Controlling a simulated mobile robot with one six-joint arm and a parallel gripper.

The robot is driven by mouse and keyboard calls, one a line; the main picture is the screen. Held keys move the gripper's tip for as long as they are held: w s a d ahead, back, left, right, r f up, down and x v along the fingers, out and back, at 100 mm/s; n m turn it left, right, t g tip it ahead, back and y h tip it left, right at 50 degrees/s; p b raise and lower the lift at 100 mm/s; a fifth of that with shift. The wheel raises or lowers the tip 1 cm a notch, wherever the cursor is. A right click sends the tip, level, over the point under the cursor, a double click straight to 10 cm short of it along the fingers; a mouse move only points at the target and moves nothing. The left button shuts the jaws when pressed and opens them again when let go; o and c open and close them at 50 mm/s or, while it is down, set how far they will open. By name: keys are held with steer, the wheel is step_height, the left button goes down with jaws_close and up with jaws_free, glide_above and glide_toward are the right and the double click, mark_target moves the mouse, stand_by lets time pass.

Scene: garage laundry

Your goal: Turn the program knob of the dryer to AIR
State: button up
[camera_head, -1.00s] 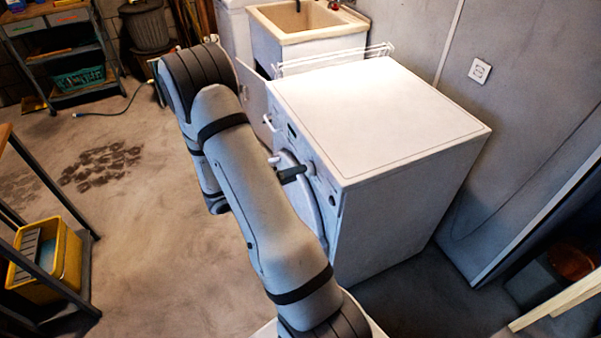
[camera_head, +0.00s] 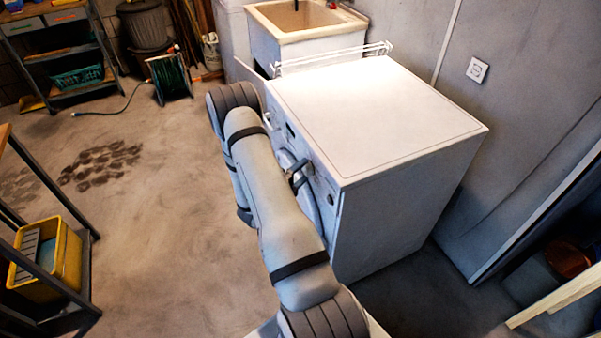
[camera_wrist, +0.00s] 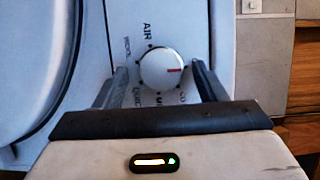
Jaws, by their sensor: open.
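The white dryer (camera_head: 380,120) stands right of my arm in the head view, its front facing left. In the wrist view its round white program knob (camera_wrist: 158,66) sits on the front panel (camera_wrist: 170,20). The knob's red mark points right. The word AIR (camera_wrist: 147,33) is printed above and slightly left of the knob. WOOL, QUICK and other partly hidden labels lie around it. My gripper (camera_wrist: 160,72) is open, one finger on each side of the knob with gaps visible. In the head view my gripper (camera_head: 299,176) is at the dryer's front, and the knob cannot be made out.
The round dryer door (camera_wrist: 30,60) is left of the knob in the wrist view. A sink (camera_head: 300,25) and a white wire rack (camera_head: 335,58) are behind the dryer. A shelf with a yellow bin (camera_head: 60,265) stands at left. Floor between is clear.

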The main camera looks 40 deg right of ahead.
steer(key=shift+d, duration=0.3)
steer(key=shift+c, duration=0.2)
steer(key=c, duration=0.9)
steer(key=shift+a, duration=0.2)
steer(key=shift+c, duration=0.3)
steer(key=shift+d+b, duration=0.1)
steer(key=shift+b, duration=0.3)
